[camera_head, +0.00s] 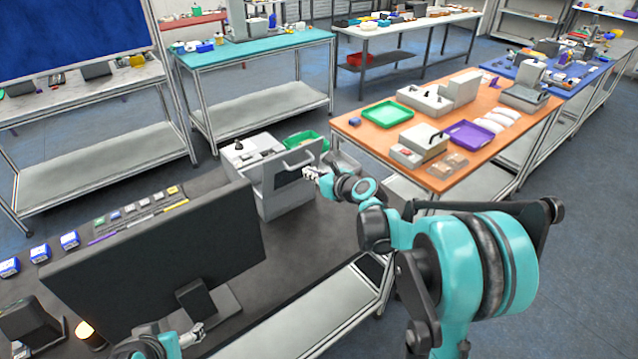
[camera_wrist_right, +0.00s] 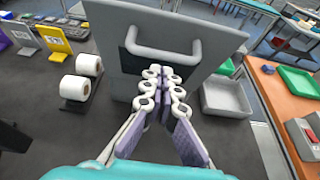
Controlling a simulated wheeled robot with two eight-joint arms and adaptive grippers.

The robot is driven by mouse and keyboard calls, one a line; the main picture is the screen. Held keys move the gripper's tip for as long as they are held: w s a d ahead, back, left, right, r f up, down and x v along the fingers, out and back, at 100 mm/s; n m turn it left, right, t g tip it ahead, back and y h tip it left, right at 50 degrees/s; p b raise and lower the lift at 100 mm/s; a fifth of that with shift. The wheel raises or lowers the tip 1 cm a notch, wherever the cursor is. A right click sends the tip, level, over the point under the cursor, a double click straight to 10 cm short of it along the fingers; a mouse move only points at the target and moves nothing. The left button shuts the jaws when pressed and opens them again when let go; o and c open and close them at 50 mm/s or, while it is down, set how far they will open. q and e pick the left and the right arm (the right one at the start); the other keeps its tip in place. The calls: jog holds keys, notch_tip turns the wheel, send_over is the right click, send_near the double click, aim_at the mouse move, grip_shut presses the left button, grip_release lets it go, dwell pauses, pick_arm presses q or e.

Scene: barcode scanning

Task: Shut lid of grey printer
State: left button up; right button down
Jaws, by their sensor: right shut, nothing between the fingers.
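The grey printer (camera_head: 283,200) stands on the dark table behind the monitor. Its lid (camera_head: 290,165) is up, standing steeply, with a handle near its top edge. In the right wrist view the lid (camera_wrist_right: 205,42) fills the upper middle, with its bar handle (camera_wrist_right: 163,54) facing me. My right gripper (camera_head: 312,174) is shut and empty, in front of the lid. In the wrist view its fingertips (camera_wrist_right: 163,76) are just below the handle; whether they touch the lid I cannot tell. My left gripper (camera_head: 194,335) is low at the left, far from the printer, its jaws unclear.
A black monitor (camera_head: 160,255) stands left of the printer. White rolls (camera_wrist_right: 82,76) and a grey tray (camera_wrist_right: 226,97) lie beside the printer. A green tray (camera_head: 306,141) is behind the lid. An orange table (camera_head: 375,135) is at the right.

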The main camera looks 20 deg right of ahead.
jog(key=shift+w+a+r, duration=0.15)
jog(key=shift+w+r, duration=0.05)
jog(key=shift+w, duration=0.15)
jog(key=shift+r, duration=0.1)
jog(key=shift+w+a+r+g+p, duration=0.2)
jog(key=shift+w+r+g+p, duration=0.2)
jog(key=shift+p, duration=0.25)
